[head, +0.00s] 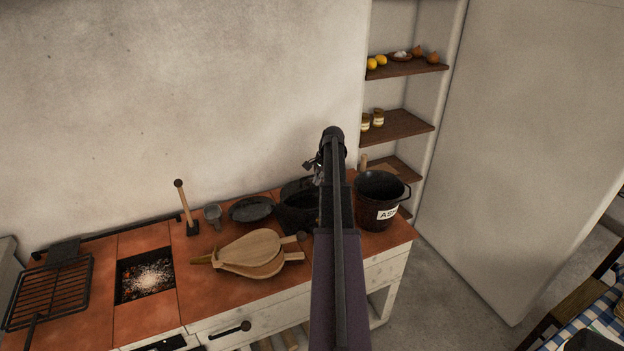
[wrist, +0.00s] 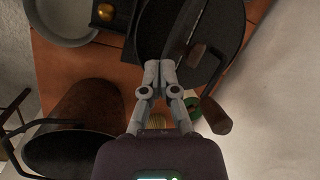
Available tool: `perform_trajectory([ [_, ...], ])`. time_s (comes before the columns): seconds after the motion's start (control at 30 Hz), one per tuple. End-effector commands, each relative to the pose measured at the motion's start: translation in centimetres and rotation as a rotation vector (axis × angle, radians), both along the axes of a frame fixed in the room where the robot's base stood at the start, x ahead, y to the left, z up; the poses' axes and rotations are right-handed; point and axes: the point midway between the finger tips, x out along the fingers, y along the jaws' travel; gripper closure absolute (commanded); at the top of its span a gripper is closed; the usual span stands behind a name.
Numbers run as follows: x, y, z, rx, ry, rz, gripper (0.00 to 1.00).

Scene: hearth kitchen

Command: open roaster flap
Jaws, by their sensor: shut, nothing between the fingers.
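The roaster is a black body (head: 297,207) on the red-tiled counter, partly hidden behind my arm in the head view. In the wrist view its dark rounded end (wrist: 228,58) fills the top right, with a brown wooden handle (wrist: 217,116) on a dark rod. A brass knob (wrist: 105,12) shows on a dark part at the top left of it. I cannot tell how far the flap is open. My gripper (wrist: 160,68) is shut and empty, its tips in front of the dark roaster. Contact is unclear. The head view mostly hides the fingers behind my arm.
An ash bucket (head: 385,213) stands close right of the roaster and shows at left in the wrist view (wrist: 72,128). A dark pan (head: 252,208), bellows (head: 262,254), a mug (head: 212,217) and a wooden-handled tool (head: 186,210) stand left. Shelves (head: 404,126) rise behind right.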

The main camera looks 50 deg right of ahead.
Motion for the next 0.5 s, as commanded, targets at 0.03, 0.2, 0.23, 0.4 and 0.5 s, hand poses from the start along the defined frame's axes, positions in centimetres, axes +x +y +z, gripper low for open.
perform_trajectory([
  [0.03,-0.8,0.3,0.1,0.011,-0.023,-0.071,1.0],
  [0.2,-2.1,0.7,0.7,0.072,-0.105,-0.34,1.0],
  [0.23,-2.4,0.7,0.9,0.086,-0.12,-0.391,1.0],
  [0.4,-3.8,1.0,1.8,0.185,-0.211,-0.678,1.0],
  [0.5,-4.8,1.1,2.5,0.259,-0.264,-0.845,1.0],
])
